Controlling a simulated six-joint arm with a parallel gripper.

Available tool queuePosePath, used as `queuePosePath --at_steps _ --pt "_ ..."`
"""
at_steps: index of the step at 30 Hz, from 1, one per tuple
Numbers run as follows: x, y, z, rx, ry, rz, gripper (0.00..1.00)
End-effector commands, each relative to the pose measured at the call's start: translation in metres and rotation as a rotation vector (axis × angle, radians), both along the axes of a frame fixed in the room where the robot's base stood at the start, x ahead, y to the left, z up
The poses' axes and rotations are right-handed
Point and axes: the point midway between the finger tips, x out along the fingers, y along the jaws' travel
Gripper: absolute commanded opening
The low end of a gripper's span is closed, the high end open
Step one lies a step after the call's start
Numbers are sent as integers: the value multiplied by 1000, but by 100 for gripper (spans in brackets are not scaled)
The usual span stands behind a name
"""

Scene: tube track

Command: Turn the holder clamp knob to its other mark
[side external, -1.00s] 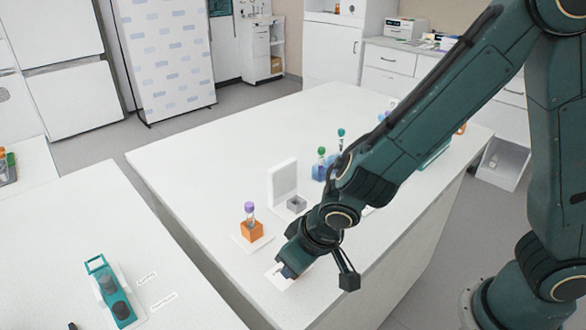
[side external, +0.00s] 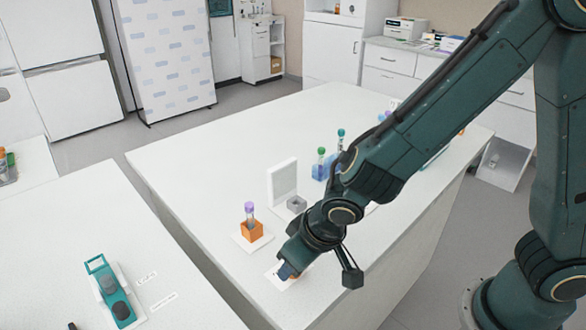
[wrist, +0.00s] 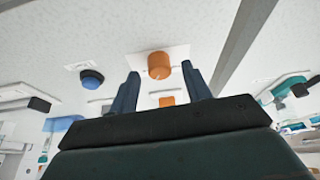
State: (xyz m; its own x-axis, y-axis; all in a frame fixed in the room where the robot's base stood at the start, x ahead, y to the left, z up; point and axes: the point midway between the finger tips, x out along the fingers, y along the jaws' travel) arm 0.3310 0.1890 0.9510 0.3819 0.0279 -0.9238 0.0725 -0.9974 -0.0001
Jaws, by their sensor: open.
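An orange round knob (wrist: 159,65) on a white plate shows in the wrist view, framed between the two fingertips of my open gripper (wrist: 160,69). I cannot tell whether the fingers reach down beside it. In the side external view my gripper (side external: 287,271) points down over the white plate (side external: 273,277) near the bench's front edge and hides most of the knob. The knob's marks are not readable. An orange holder (side external: 252,231) with a purple-capped tube (side external: 249,211) stands upright on its own white plate, left of my gripper and behind it.
A blue knob (wrist: 91,79) shows left of the fingers in the wrist view. A white upright panel with a grey block (side external: 297,204) and blue holders with capped tubes (side external: 319,171) stand farther back. A teal device (side external: 113,292) lies on the left bench, across a gap.

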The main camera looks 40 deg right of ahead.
Motion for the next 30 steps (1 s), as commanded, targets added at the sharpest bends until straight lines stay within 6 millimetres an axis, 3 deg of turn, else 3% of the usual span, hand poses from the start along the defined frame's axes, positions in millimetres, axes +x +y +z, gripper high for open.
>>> queuePosePath --at_steps 30 --pt "-43 -2 105 3 -4 1 48"
